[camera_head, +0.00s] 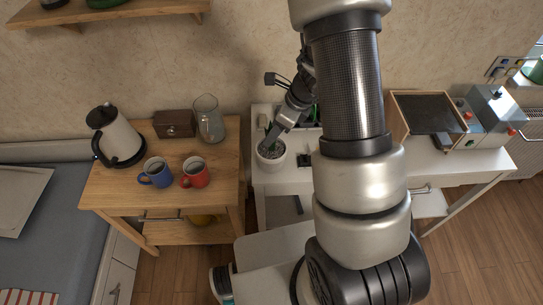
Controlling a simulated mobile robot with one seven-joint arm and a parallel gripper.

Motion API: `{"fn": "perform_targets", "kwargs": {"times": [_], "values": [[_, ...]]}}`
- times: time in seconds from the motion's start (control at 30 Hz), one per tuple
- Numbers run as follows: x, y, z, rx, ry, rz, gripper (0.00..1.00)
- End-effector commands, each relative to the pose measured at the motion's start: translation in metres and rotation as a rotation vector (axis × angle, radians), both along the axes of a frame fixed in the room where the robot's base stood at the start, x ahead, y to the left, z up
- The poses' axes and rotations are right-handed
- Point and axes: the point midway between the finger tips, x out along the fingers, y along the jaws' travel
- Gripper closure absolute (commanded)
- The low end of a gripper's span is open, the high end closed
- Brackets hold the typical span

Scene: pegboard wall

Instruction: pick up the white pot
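The white pot (270,161) stands upright on the left end of the white table (281,185), with dark soil and a small green plant inside. My gripper (268,146) reaches down from the upper right to the pot's opening, at the plant and near the rim. The fingertips are small and partly lost against the soil and leaves, so I cannot tell whether they touch the pot or how far apart they are. My arm covers the middle of the white table.
A wooden table (115,185) at left holds a kettle (117,140), a blue mug (157,173), a red mug (195,173), a glass jar (208,120) and a dark wooden box (174,124). Right of my arm are a framed dark panel (428,112) and grey boxes (490,112).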

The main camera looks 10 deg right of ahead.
Motion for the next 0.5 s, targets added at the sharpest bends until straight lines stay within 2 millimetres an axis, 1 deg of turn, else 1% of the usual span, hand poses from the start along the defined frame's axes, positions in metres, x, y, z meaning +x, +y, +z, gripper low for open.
{"fn": "perform_targets", "kwargs": {"times": [0.03,0.1,0.2,0.47,0.5], "values": [[0.003,0.002,-0.009,0.0,0.003,0.001,0.51],[0.005,0.005,-0.018,0.0,0.002,0.002,0.51],[0.008,0.008,-0.026,0.0,0.001,0.0,0.51],[0.009,0.009,-0.027,0.0,-0.002,0.001,0.51],[0.009,0.009,-0.027,0.0,-0.002,0.001,0.56]]}}
